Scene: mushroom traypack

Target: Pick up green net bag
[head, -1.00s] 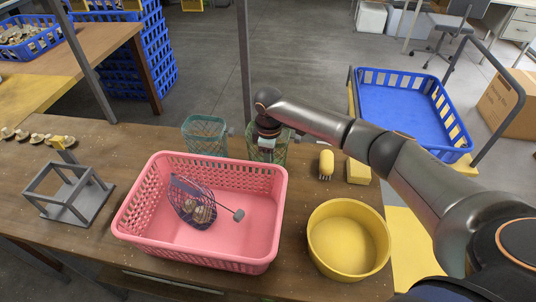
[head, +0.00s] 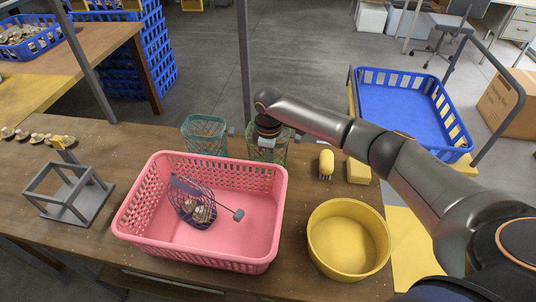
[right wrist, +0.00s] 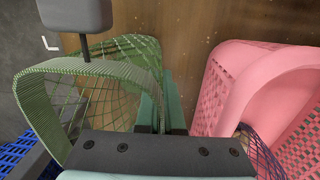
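The green net bag (head: 268,152) stands at the back edge of the table, behind the right end of the pink basket. In the right wrist view, the bag (right wrist: 92,68) shows a wide ribbed rim, open mesh and a grey tag on a stem. My right gripper (head: 267,138) points down at the bag. In the wrist view its two teal fingers (right wrist: 161,105) are close together, one on each side of the bag's rim wall, and look shut on it. The fingertips are partly hidden. My left gripper is not in view.
A teal net bag (head: 205,133) stands left of the green one. The pink basket (head: 255,205) holds a blue net bag (head: 190,203) with mushrooms. A yellow bowl (head: 348,240), yellow brush (head: 326,162), yellow block (head: 358,171) and grey frame stand (head: 70,197) are on the table.

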